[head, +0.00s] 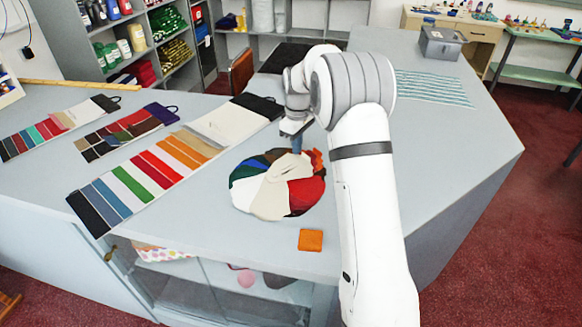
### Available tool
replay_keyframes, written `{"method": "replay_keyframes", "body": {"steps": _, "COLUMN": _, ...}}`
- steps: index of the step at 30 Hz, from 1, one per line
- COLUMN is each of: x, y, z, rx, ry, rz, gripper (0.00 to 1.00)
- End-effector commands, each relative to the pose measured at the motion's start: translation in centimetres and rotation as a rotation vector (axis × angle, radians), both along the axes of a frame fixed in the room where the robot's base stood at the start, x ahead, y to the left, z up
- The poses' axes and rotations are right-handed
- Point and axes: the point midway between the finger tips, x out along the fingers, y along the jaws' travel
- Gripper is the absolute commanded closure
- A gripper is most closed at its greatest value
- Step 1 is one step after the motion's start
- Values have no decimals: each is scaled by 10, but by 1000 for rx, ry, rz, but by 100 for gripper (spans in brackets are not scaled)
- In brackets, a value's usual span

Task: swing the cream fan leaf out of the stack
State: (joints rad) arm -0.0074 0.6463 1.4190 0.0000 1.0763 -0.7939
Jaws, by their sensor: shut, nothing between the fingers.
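The fan stack lies on the grey counter as a rounded spread of colored leaves, with blue, green and black at its left and a red leaf (305,192) at its right. The cream fan leaf (264,197) lies on top, broad toward the front edge and narrowing toward the back right. My gripper (297,151) points down over the back right part of the stack, by the cream leaf's narrow end. It is shut and empty. Whether its tips touch a leaf I cannot tell.
An orange square (311,240) lies in front of the stack near the counter's front edge. A long striped swatch card (135,184) lies to the left, with smaller cards beyond it. A teal-striped sheet (432,88) and a grey box (441,43) are at the right.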

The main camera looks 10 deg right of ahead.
Motion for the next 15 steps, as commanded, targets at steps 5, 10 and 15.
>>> {"method": "replay_keyframes", "body": {"steps": 5, "x": -10, "y": -9, "z": -1, "rx": 0, "ry": -1, "rz": -109, "gripper": 100}}
{"method": "replay_keyframes", "body": {"steps": 10, "x": -15, "y": -13, "z": 0, "rx": 0, "ry": 0, "rz": -173, "gripper": 100}}
{"method": "replay_keyframes", "body": {"steps": 15, "x": -15, "y": -14, "z": 0, "rx": 0, "ry": 0, "rz": -176, "gripper": 100}}
